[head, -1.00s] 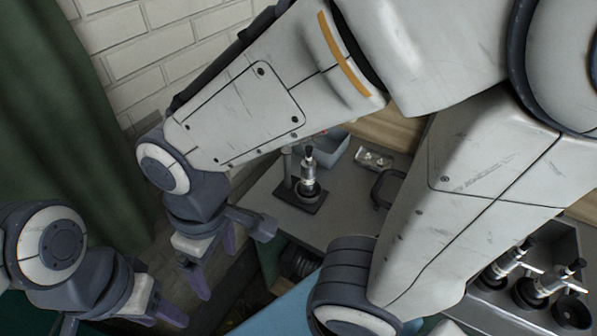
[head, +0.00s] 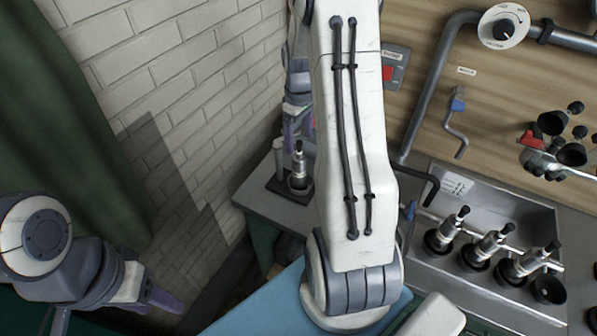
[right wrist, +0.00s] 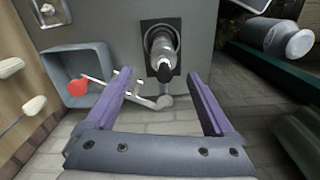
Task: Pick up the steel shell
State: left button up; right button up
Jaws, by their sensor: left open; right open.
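A steel shell (head: 299,168) with a black top stands upright in a dark stand (head: 272,182) on the small grey bench at the left. In the right wrist view the shell (right wrist: 162,48) is seen end-on over its dark plate, its black tip toward me. My right gripper (head: 292,122) is just above the shell in the head view. In the wrist view its open purple fingers (right wrist: 158,78) lie to either side of the shell's line, apart from it and empty. My left gripper (head: 158,296) is open and empty at the lower left, far from the shell.
A steel basin (head: 470,192) at the right holds several similar shells with black tops. A grey-blue bin (right wrist: 92,62) with a red-ended item is beside the bench. My right arm hides the middle of the head view. A brick wall (head: 200,90) stands close behind the bench.

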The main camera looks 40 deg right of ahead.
aim_at(299, 153)
notch_tip(299, 153, down, 2)
jog(key=shift+s+a+f+p, duration=0.15)
jog(key=shift+f+p, duration=0.45)
notch_tip(299, 153, down, 4)
jog(key=shift+s+a+r+p, duration=0.1)
jog(key=shift+r+p, duration=0.15)
jog(key=shift+p, duration=0.55)
jog(key=shift+f, duration=0.4)
grip_shut()
